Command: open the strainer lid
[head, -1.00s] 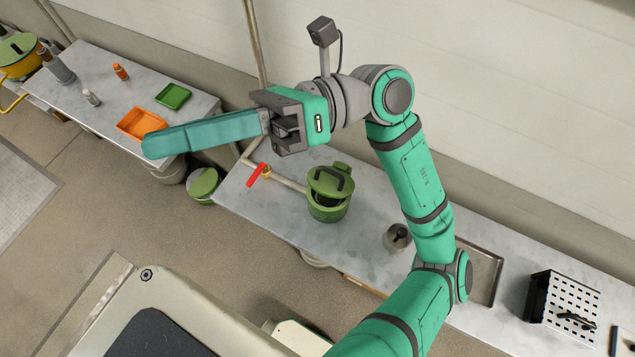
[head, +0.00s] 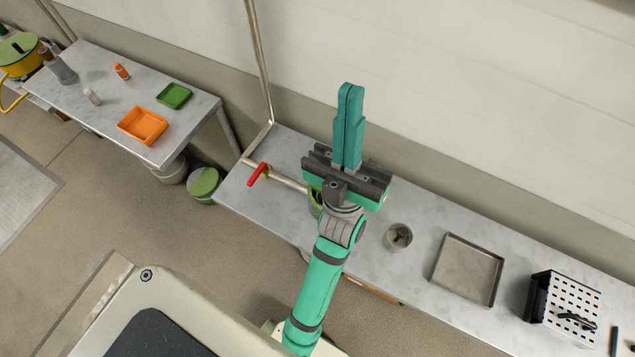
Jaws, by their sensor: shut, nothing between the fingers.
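The strainer is a green round pot-like body (head: 315,204) on the middle bench, at the end of a pipe. In the head view only a sliver of its left side shows. My wrist and gripper body cover the rest, so its lid and handle are hidden. My gripper (head: 350,90) has its long teal fingers together with nothing between them. The fingers point up the picture, toward the wall, with their tips away from the strainer. I cannot tell how high the gripper is above the strainer.
A pipe (head: 288,183) with a red valve handle (head: 258,174) runs left of the strainer. A grey cup (head: 398,237), a metal tray (head: 443,273) and a perforated box (head: 565,304) stand to the right. The left bench holds an orange tray (head: 143,126) and a green tray (head: 174,95).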

